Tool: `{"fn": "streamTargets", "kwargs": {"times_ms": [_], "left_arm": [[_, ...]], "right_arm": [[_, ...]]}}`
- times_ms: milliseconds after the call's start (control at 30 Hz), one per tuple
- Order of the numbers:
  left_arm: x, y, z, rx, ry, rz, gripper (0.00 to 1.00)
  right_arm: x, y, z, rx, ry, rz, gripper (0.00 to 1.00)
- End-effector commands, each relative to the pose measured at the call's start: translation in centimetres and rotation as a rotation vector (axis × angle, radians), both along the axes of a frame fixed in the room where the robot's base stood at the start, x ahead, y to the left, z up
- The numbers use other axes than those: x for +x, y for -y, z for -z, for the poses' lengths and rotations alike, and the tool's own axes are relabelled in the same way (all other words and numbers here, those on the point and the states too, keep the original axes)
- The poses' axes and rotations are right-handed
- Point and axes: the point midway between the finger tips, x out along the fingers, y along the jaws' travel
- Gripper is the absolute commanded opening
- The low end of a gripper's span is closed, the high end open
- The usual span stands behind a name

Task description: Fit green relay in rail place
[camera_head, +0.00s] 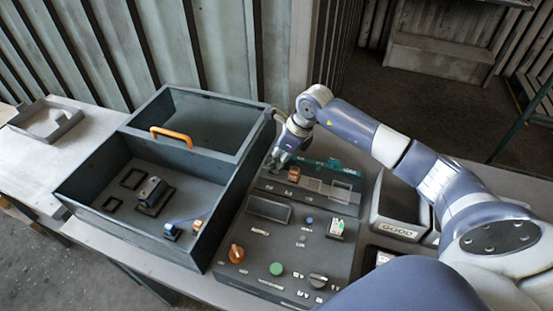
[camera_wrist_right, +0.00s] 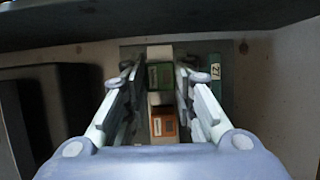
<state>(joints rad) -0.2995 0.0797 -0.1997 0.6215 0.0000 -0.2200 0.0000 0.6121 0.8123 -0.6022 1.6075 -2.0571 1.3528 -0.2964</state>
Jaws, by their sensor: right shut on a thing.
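My right gripper (camera_head: 279,160) is low over the back left of the dark control panel, at the rail (camera_head: 314,184). In the right wrist view, the green relay (camera_wrist_right: 160,77) is between the fingertips of the right gripper (camera_wrist_right: 158,82), which is shut on it. An orange relay (camera_wrist_right: 163,123) sits beside it; in the head view this orange relay (camera_head: 294,173) is just right of the fingertips. The green relay is hidden by the gripper in the head view. I cannot tell whether it is seated. My left gripper is not in view.
A teal strip (camera_head: 341,166) runs behind the rail. The panel (camera_head: 262,232) carries several knobs and buttons. A grey open box with an orange handle (camera_head: 171,133) stands at the left. A bin labelled GOOD (camera_head: 397,229) stands at the right, under my right arm.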

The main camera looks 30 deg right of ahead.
Motion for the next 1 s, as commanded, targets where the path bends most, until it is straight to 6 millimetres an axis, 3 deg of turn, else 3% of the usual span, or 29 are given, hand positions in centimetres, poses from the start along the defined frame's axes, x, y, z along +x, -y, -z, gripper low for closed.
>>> {"fn": "streamTargets", "kwargs": {"times_ms": [1000], "left_arm": [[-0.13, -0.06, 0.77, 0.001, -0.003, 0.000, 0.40]], "right_arm": [[0.05, -0.05, 0.37, 0.000, 0.001, 0.000, 0.10]]}}
